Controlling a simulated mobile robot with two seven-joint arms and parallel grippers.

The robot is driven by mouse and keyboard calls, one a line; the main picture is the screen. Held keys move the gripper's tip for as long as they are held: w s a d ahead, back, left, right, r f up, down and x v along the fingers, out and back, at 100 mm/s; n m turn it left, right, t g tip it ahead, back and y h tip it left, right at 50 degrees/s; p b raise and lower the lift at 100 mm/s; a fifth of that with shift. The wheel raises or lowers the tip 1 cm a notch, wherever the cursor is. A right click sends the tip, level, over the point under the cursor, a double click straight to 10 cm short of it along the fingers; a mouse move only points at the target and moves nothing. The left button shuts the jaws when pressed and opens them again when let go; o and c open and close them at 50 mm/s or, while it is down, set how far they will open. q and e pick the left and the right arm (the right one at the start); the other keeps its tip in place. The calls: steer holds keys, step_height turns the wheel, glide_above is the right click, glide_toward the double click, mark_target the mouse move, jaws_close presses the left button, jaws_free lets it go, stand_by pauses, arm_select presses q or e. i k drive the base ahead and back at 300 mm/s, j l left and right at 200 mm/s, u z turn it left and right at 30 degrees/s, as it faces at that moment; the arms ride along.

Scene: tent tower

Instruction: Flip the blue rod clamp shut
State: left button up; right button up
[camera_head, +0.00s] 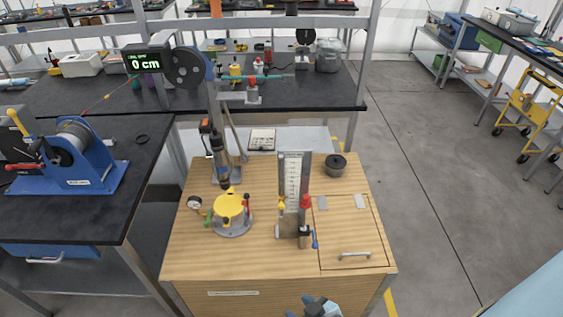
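A small blue lever (315,239), which looks like the blue rod clamp, sits low on the right side of an upright metal stand (293,180) with a white scale. It hangs steeply downward, beside a dark block (304,237) at the stand's foot. It is too small to tell how far open it is. A red-topped part (305,202) stands above it and a yellow-topped part (282,205) to its left. A grey-blue part, seemingly my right gripper (321,306), shows at the bottom edge, well below and apart from the lever. Its fingers cannot be made out. My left gripper is not in view.
The stand is on a wooden bench (262,262) with a handled panel (353,253) at right. A yellow-topped round fixture (231,212) stands left, a dark round weight (335,165) behind right. The bench front is clear. A blue winch (73,165) is on the left table.

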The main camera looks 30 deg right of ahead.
mark_target(315, 245)
steer(key=k+l+z, duration=0.1)
steer(key=z, duration=0.8)
steer(key=k+l, duration=0.05)
steer(key=k, duration=0.05)
